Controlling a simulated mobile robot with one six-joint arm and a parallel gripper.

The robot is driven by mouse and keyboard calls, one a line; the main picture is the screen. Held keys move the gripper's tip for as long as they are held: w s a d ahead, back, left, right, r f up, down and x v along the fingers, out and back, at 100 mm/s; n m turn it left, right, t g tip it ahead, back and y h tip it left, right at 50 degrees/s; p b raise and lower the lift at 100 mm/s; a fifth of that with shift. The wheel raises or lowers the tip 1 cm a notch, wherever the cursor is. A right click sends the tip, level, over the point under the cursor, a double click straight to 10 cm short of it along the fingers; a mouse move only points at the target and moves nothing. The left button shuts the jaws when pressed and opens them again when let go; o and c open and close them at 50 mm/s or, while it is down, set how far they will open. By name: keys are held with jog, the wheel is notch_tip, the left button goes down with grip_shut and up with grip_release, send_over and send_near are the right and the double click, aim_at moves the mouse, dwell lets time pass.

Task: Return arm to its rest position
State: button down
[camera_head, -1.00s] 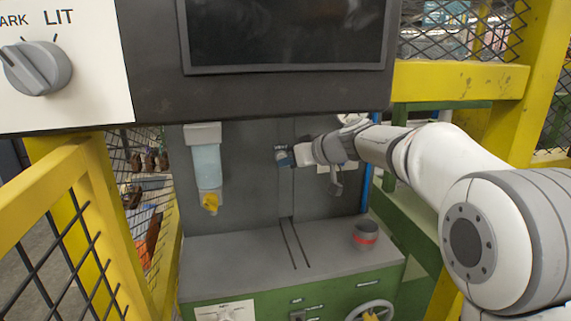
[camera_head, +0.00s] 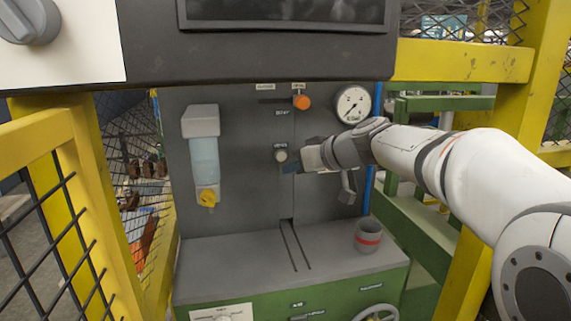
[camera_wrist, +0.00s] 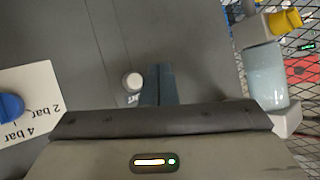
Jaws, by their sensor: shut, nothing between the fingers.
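My arm reaches in from the right toward the grey back panel (camera_head: 240,120). My gripper (camera_head: 291,166) is shut and empty, its dark blue fingers just below and right of a small pale round knob (camera_head: 280,155). In the wrist view the closed fingers (camera_wrist: 158,84) point at the panel beside that knob (camera_wrist: 133,80). I cannot tell whether the fingertips touch the panel. The arm is stretched out.
A dispenser (camera_head: 205,155) with a yellow tap hangs left of the gripper. An orange knob (camera_head: 302,102) and a gauge (camera_head: 354,104) sit above. A grey, red-banded cup (camera_head: 368,236) stands on the bench. Yellow mesh fencing (camera_head: 70,170) flanks the bench; an overhead housing (camera_head: 260,58) hangs above.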

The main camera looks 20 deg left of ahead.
dwell(0.3)
jog(key=s+d+f+m+h, duration=0.3)
jog(key=s+d+f+h, duration=0.1)
jog(key=s+d+f, duration=0.3)
jog(key=s+d+f+m+g+h, duration=0.1)
jog(key=s+d+f+m+h, duration=0.2)
jog(key=s+d+f, duration=0.4)
jog(key=s+d+f+m+h, duration=0.4)
jog(key=s+d+f, duration=0.3)
jog(key=d, duration=1.4)
jog(key=s+m, duration=0.1)
jog(key=s, duration=0.4)
jog(key=shift+s+g+h, duration=0.3)
jog(key=shift+g, duration=0.1)
